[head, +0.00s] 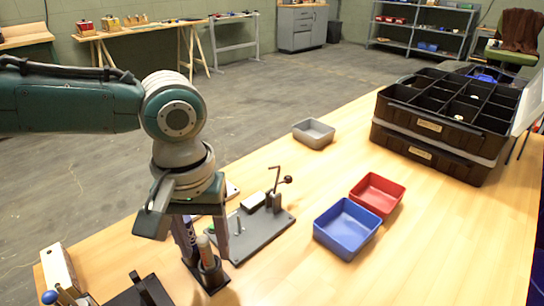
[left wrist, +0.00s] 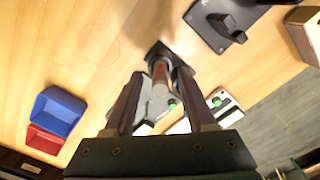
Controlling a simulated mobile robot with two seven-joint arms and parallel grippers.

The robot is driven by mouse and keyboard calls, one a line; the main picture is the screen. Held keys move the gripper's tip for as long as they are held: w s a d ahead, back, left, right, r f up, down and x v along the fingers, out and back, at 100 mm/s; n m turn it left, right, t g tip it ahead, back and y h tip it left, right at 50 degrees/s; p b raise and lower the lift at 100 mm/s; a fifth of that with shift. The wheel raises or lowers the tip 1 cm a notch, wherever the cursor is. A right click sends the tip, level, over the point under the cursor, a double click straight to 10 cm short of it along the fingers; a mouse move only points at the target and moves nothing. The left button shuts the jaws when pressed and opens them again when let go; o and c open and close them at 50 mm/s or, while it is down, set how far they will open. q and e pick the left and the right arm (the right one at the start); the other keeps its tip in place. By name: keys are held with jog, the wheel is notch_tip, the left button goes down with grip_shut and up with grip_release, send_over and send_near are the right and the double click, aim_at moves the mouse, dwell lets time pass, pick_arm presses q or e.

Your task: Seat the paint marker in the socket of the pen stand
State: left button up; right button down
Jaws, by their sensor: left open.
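The paint marker (head: 204,243), grey with a red-orange band, stands about upright at the black pen stand (head: 212,279). Its lower end appears to be inside the stand's round socket; how deep it sits cannot be told. In the left wrist view the marker (left wrist: 160,72) lies between the fingers, with the stand (left wrist: 158,49) beyond it. My left gripper (head: 206,254) points down over the stand, its fingers open on either side of the marker. It also shows in the left wrist view (left wrist: 160,78), with gaps beside the marker. My right gripper is not in view.
A grey fixture plate (head: 257,238) with a crank stands just right of the stand. A black fixture (head: 140,291) and a pale block (head: 60,273) are at lower left. Blue (head: 347,229), red (head: 377,194) and grey (head: 313,134) bins sit farther right, before a black organizer (head: 440,123).

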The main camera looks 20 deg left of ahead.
pick_arm(q)
notch_tip(320, 180, up, 10)
jog(key=p, duration=0.2)
jog(key=shift+f+p, duration=0.1)
jog(key=shift+p, duration=0.2)
jog(key=shift+r, duration=0.3)
notch_tip(320, 180, up, 4)
jog(key=p, duration=0.5)
jog(key=shift+f+p, duration=0.2)
jog(key=shift+p, duration=0.2)
jog(key=shift+d, duration=0.1)
